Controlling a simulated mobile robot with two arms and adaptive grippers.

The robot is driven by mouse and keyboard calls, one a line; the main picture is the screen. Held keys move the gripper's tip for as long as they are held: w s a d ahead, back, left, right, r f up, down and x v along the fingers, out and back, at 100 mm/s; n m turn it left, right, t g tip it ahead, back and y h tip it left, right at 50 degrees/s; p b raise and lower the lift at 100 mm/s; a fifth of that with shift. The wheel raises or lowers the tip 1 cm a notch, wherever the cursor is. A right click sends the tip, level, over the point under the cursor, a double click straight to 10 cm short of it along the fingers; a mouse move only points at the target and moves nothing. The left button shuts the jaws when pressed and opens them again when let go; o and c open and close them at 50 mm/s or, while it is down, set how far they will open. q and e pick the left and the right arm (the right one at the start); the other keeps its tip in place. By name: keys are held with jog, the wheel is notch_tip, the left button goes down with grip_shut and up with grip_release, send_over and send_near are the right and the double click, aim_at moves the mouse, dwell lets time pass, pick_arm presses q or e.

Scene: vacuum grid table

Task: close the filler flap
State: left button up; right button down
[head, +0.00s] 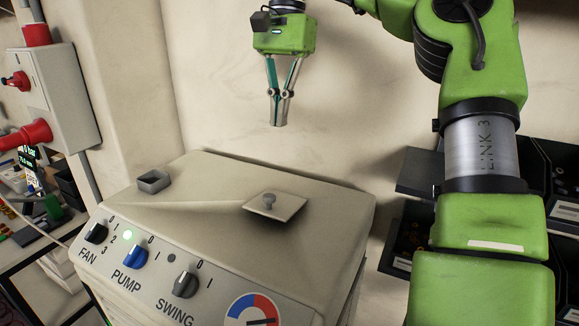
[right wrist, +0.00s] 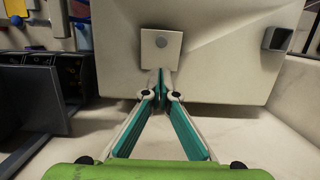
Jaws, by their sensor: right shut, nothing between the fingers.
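The filler flap is most likely the pale square plate with a small grey knob (head: 286,212) on top of the beige machine (head: 215,180). The plate also shows in the right wrist view (right wrist: 149,56). My right gripper (head: 279,123) is shut and empty, pointing down, above and behind the machine's back edge, apart from the plate. In the right wrist view its closed fingertips (right wrist: 160,74) appear just below the plate. My left gripper is not in view.
A small open grey square socket (head: 153,181) stands on the machine's top left. Front knobs are labelled FAN, PUMP and SWING, beside a red-blue gauge (head: 252,310). Dark bins (head: 420,172) stand at right behind my arm. A wall box with red fittings (head: 62,95) is at left.

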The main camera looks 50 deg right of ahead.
jog(key=a+f, duration=0.2)
jog(key=p, duration=0.2)
send_near(267, 197)
notch_tip(267, 197, down, 6)
jog(key=shift+r, duration=0.1)
jog(key=shift+a+f, duration=0.15)
jog(key=shift+f, duration=0.15)
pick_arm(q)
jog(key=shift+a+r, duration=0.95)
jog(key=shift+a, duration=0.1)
pick_arm(e)
jog(key=shift+f, duration=0.3)
jog(key=shift+s+a+f+b, duration=0.15)
jog(key=shift+a+f+b, duration=0.45)
jog(key=shift+f+b, duration=0.3)
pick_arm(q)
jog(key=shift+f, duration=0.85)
pick_arm(e)
jog(key=shift+r, duration=0.1)
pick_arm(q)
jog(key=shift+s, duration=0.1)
pick_arm(e)
jog(key=shift+r, duration=0.1)
